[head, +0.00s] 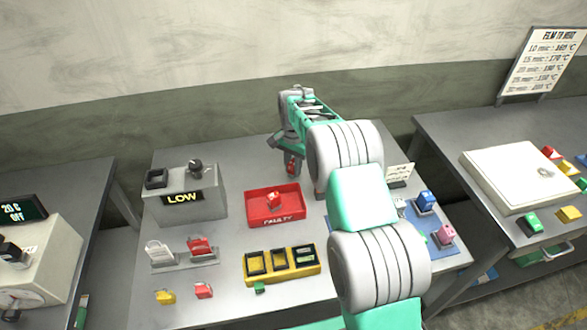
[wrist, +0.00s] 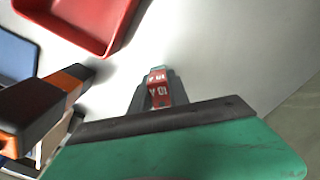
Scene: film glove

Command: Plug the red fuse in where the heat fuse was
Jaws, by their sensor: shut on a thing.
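My gripper (head: 291,163) is shut on a red fuse (head: 291,167) and holds it above the back of the middle table, behind the red tray. In the wrist view the red fuse (wrist: 160,88) shows white "10 A" markings between the jaws. I cannot tell which slot is for heat. Another red fuse (head: 273,200) lies in the red tray (head: 290,213) marked "FAULTY".
A grey box (head: 185,205) reading "LOW" stands at the left. Two small stands hold a white tag (head: 158,251) and a red one (head: 200,246). Loose yellow (head: 166,296), red (head: 204,291) and green (head: 259,288) pieces lie in front. Blue (head: 426,200) and pink (head: 445,234) pieces stand at right.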

